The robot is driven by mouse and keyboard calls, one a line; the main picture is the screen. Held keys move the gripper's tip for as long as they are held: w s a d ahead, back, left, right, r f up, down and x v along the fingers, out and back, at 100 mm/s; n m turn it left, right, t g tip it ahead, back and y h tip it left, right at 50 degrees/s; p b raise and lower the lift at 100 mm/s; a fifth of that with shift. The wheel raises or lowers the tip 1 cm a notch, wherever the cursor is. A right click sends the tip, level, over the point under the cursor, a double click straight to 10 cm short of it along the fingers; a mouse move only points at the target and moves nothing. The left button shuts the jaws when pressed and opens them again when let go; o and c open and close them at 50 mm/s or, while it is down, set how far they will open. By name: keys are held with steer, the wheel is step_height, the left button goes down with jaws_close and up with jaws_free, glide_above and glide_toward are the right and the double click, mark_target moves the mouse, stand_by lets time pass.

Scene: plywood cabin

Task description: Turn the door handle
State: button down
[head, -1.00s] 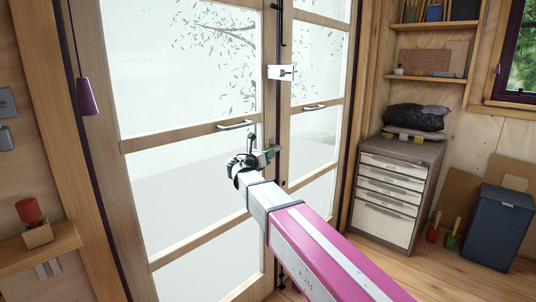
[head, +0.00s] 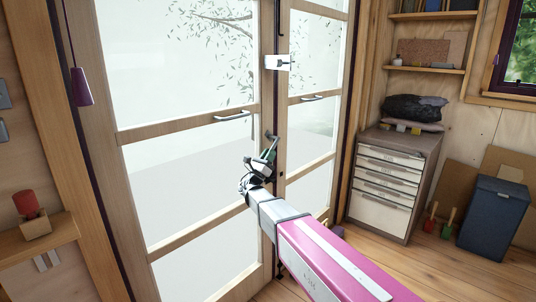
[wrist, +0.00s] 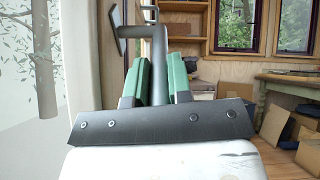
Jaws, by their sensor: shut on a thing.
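The door handle (head: 271,136) is a grey metal lever on the frame of the left glazed door (head: 190,133), near where the two doors meet. In the wrist view the lever (wrist: 158,62) runs down between the green fingers, and its neck bends left to a plate on the door. My gripper (head: 269,152) is shut on the lever, with its fingers pointing up in the head view. The wrist view shows the gripper (wrist: 159,85) with one finger on each side of the bar. The lower end of the lever is hidden. The door looks shut.
A pull bar (head: 232,116) sits on the left door and another (head: 312,98) on the right. A white latch box (head: 277,62) is above the handle. A drawer cabinet (head: 390,185) and a blue bin (head: 494,218) stand right. Some floor before the cabinet is clear.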

steer(key=shift+f, duration=0.15)
stand_by(0.4)
steer(key=c, duration=1.1)
jaws_free()
steer(key=shift+w, duration=0.1)
steer(key=shift+o, duration=0.2)
steer(key=v, duration=1)
steer(key=shift+f, duration=0.5)
